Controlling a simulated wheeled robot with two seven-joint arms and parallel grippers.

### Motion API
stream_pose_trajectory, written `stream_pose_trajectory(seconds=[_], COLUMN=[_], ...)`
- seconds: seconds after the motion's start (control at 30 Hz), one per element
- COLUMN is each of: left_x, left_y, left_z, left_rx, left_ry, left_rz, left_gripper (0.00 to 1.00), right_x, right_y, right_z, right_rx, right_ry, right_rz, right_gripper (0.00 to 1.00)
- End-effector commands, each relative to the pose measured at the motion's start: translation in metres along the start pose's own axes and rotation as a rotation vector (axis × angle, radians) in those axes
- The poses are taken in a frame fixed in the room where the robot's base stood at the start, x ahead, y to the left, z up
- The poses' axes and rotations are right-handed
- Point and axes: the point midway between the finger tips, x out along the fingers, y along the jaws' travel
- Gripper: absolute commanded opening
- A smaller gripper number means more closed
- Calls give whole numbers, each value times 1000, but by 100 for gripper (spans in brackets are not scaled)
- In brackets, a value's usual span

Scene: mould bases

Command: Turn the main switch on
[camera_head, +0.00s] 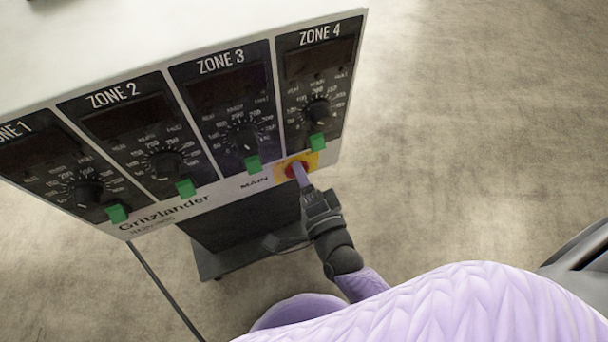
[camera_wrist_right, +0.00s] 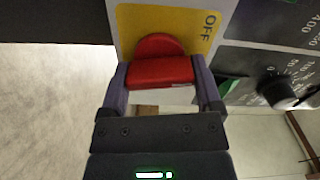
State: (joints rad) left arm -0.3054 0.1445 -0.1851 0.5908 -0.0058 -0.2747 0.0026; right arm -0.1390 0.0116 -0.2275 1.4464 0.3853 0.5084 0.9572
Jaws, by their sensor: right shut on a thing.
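The main switch is a red knob (camera_head: 296,170) on a yellow plate (camera_head: 312,160), at the lower right of the control box by the word MAIN. In the right wrist view the red knob (camera_wrist_right: 160,70) sits between my two fingers, and the yellow plate (camera_wrist_right: 190,22) shows the word OFF beside it. My right gripper (camera_head: 301,176) is at the knob and shut on it; in the right wrist view its fingers (camera_wrist_right: 162,84) flank the knob's sides. The fingers partly hide the knob in the head view. My left gripper is not in view.
The control box (camera_head: 200,30) has several zone panels with black dials and green switches (camera_head: 317,142) just above the main switch. A dark stand (camera_head: 240,235) is below the box. The floor (camera_head: 470,120) to the right is clear.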

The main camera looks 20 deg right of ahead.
Motion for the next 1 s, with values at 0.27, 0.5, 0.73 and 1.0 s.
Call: stream_pose_trajectory(seconds=[0.27, 0.5, 0.73, 1.0], left_x=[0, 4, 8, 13], left_y=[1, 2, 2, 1], left_z=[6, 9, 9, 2], left_rx=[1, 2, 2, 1], left_ry=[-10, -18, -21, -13], left_rz=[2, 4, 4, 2], left_gripper=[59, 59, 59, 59], right_x=[0, -1, -1, -1], right_y=[2, 4, 5, 5], right_z=[0, 1, 2, 2], right_rx=[258, 485, 686, 866], right_ry=[-1, -2, -2, -1], right_rz=[3, 3, 4, 5], right_gripper=[24, 24, 24, 24])
